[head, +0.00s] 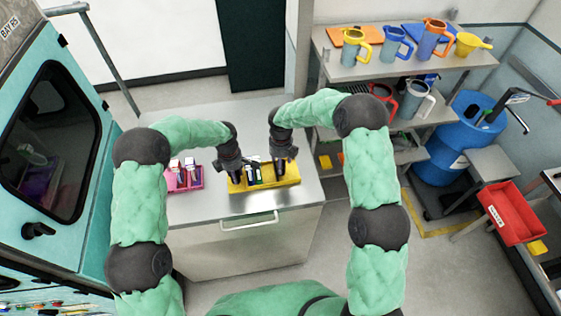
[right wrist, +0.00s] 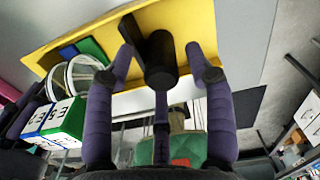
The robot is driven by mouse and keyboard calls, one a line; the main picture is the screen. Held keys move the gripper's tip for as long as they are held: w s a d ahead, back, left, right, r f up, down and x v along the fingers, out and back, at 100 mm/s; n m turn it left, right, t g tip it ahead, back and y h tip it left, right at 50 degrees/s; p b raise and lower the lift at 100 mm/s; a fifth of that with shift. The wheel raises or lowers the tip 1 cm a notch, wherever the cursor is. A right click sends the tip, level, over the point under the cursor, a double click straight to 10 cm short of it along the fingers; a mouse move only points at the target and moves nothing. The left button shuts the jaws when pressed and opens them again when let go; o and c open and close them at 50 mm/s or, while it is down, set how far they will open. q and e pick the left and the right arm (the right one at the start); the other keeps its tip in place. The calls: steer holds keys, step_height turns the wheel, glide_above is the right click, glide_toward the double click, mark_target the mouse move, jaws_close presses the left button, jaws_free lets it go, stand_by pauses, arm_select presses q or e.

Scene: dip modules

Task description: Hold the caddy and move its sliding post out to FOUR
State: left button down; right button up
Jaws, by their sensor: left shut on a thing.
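The yellow caddy (head: 275,184) stands on the metal cabinet top in the head view. It also shows in the right wrist view (right wrist: 215,45). My left gripper (head: 236,180) is shut on the caddy's left end. My right gripper (head: 284,166) is over the caddy's right part. In the right wrist view its two purple fingers (right wrist: 165,65) stand apart on either side of the black post (right wrist: 160,62), with gaps visible between finger and post. Blocks in white, green and blue (right wrist: 62,120) sit left of the post. I cannot read a FOUR mark.
A pink caddy (head: 178,187) with items stands left of the yellow one. The cabinet top (head: 250,115) behind is clear. A shelf with several jugs (head: 392,42) stands at right, with a blue drum (head: 450,150) and a red bin (head: 510,213) beyond.

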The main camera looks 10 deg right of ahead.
step_height(320, 180, up, 12)
stand_by(0.6)
arm_select(q)
steer(key=c, duration=1.2)
jaws_free()
steer(key=shift+r+p, duration=0.9)
steer(key=shift+r, duration=2.85)
arm_select(e)
steer(key=shift+r, duration=0.9)
arm_select(q)
steer(key=shift+r+p, duration=1.6)
steer(key=shift+r, duration=2.9)
arm_select(e)
steer(key=shift+r, duration=1.65)
